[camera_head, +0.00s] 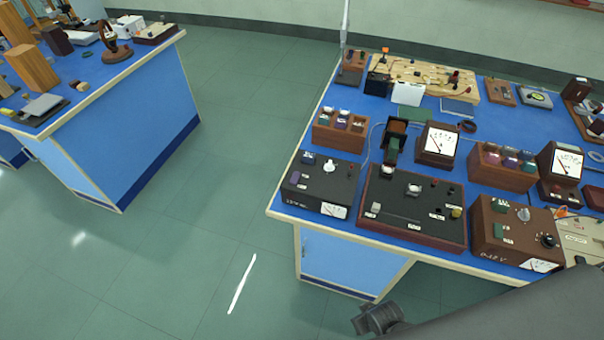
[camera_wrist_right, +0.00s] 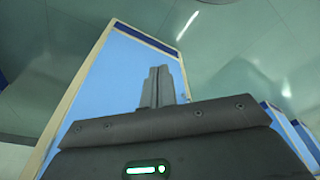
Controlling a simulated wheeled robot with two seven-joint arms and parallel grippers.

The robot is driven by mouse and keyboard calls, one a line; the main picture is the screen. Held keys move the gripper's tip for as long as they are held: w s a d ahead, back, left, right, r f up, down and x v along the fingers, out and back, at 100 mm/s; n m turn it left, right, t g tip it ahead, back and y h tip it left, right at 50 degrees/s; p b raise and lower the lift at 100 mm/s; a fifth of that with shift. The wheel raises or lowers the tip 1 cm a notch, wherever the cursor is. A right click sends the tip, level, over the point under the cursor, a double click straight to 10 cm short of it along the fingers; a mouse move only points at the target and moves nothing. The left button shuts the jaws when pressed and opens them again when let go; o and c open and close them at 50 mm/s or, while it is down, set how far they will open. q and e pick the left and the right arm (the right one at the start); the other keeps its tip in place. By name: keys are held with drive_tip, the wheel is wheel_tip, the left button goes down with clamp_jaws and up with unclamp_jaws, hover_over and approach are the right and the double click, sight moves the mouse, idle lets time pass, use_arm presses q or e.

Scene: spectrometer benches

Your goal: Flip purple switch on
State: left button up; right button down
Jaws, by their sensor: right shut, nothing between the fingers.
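The purple switch (camera_head: 294,176) is a small purple piece on the left part of the top of a black box (camera_head: 322,186) with a white knob, at the near left corner of the right-hand bench. It is too small to tell which way it is set. My right gripper (camera_wrist_right: 162,78) is shut and empty in the right wrist view, with a blue bench side behind it. It is apart from the switch, which that view does not show. My right arm (camera_head: 480,315) crosses the lower right of the head view, below the bench front. My left gripper is not in view.
The blue bench top (camera_head: 278,201) also carries a larger dark box (camera_head: 408,208), a brown box (camera_head: 515,232), a meter (camera_head: 438,143) and a wooden block (camera_head: 340,130). Another blue bench (camera_head: 130,130) stands left. Open green floor (camera_head: 220,200) lies between them.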

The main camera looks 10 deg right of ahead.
drive_tip(key=s+d+f+g+b, duration=0.1)
drive_tip(key=s+d+f+b, duration=0.2)
drive_tip(key=s+f, duration=1.4)
wheel_tip(320, 180, down, 4)
drive_tip(key=shift+f, duration=0.1)
drive_tip(key=shift+s, duration=0.1)
